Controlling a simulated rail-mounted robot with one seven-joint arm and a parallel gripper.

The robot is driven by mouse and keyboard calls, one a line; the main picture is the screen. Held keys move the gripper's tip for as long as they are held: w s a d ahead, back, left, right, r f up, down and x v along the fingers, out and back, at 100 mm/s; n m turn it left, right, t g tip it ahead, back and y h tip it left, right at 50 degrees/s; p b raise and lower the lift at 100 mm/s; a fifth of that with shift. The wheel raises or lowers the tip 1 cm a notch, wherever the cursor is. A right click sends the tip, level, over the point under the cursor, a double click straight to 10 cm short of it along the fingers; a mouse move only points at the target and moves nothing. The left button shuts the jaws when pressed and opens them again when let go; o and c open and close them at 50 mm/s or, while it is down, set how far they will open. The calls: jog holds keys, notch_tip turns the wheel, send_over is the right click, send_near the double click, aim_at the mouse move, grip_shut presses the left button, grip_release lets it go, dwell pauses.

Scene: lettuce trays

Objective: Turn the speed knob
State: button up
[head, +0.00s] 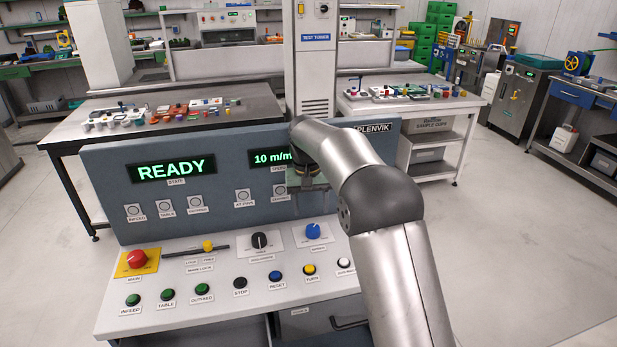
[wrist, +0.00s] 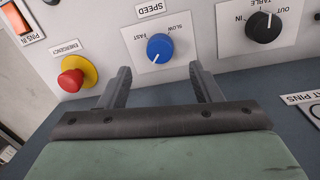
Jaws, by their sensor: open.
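The speed knob (head: 313,231) is a blue round knob on a white plate at the console's sloped top. It also shows in the wrist view (wrist: 159,47), between SLOW and FAST labels under a SPEED label. My gripper (wrist: 160,73) is open and empty. Its two dark fingers stand apart either side of the knob's line, with the knob just beyond the tips, not touched as far as I see. In the head view my gripper (head: 308,188) hangs in front of the upright panel, above the knob; its fingertips are hard to make out.
A black table knob (head: 260,240) sits left of the speed knob. A red emergency button (wrist: 73,75) on yellow is on its other side, behind my arm in the head view. Several push buttons line the front edge. The display (head: 171,168) reads READY.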

notch_tip(320, 180, up, 10)
jog(key=shift+a+r, duration=0.2)
jog(key=shift+a, duration=0.15)
jog(key=s+d, duration=1.2)
jog(key=s, duration=0.2)
jog(key=s+d+f, duration=0.2)
jog(key=s+f, duration=0.1)
jog(key=s, duration=0.5)
jog(key=s+d+f+m, duration=0.1)
jog(key=s+d+f, duration=0.2)
jog(key=s, duration=0.5)
jog(key=s+d+f, duration=0.2)
jog(key=s+f, duration=0.2)
jog(key=s, duration=0.4)
jog(key=shift+s+d+f+y, duration=0.2)
jog(key=shift+s+d+y, duration=0.1)
jog(key=shift+s+y, duration=0.1)
